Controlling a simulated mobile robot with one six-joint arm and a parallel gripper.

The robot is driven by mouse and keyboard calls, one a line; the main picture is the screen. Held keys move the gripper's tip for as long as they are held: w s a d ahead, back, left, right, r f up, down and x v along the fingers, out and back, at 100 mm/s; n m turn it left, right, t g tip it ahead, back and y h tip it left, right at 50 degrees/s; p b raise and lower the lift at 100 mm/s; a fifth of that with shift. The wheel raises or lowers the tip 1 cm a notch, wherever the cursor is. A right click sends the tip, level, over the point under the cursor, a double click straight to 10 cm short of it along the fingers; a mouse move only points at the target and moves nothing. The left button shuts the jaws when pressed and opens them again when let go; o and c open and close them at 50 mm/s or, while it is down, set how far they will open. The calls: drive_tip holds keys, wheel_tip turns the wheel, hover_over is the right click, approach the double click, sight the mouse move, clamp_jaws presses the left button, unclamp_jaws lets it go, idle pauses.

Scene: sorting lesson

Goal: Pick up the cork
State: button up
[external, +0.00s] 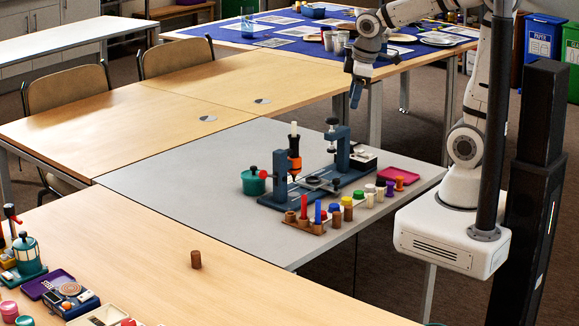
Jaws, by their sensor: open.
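A small brown cylinder (196,260), which looks like the cork, stands upright and alone on the light wooden table (260,290) at the front. My gripper (355,98) hangs high at the upper middle, pointing down, far behind and to the right of the cylinder. It is open, with nothing visible in it, and its fingers are small and dark here.
On the grey table (160,187) stand a blue press-like fixture (350,172), a green pot (254,181) and a row of coloured pegs. A purple box (55,284) and other items crowd the lower left. The wood around the brown cylinder is clear.

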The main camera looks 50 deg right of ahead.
drive_tip(key=w+a+f+n+b, duration=0.2)
drive_tip(key=w+a+n, duration=0.2)
drive_tip(key=a+n, duration=0.3)
drive_tip(key=w+a+f+n+b, duration=0.1)
drive_tip(key=w+a+f+n, duration=0.3)
drive_tip(key=a, duration=0.4)
drive_tip(key=n+t+y+b, duration=0.15)
drive_tip(key=n+b, duration=0.45)
drive_tip(key=n, duration=1.5)
hover_over(196, 252)
drive_tip(key=s+d, duration=0.2)
wheel_tip(196, 252, down, 15)
drive_tip(key=shift+a+x, duration=0.25)
drive_tip(key=shift+x, duration=0.85)
drive_tip(key=x, duration=0.5)
drive_tip(key=shift+s+a+f, duration=0.25)
drive_tip(key=shift+a+f, duration=0.1)
drive_tip(key=shift+c, duration=0.6)
clamp_jaws()
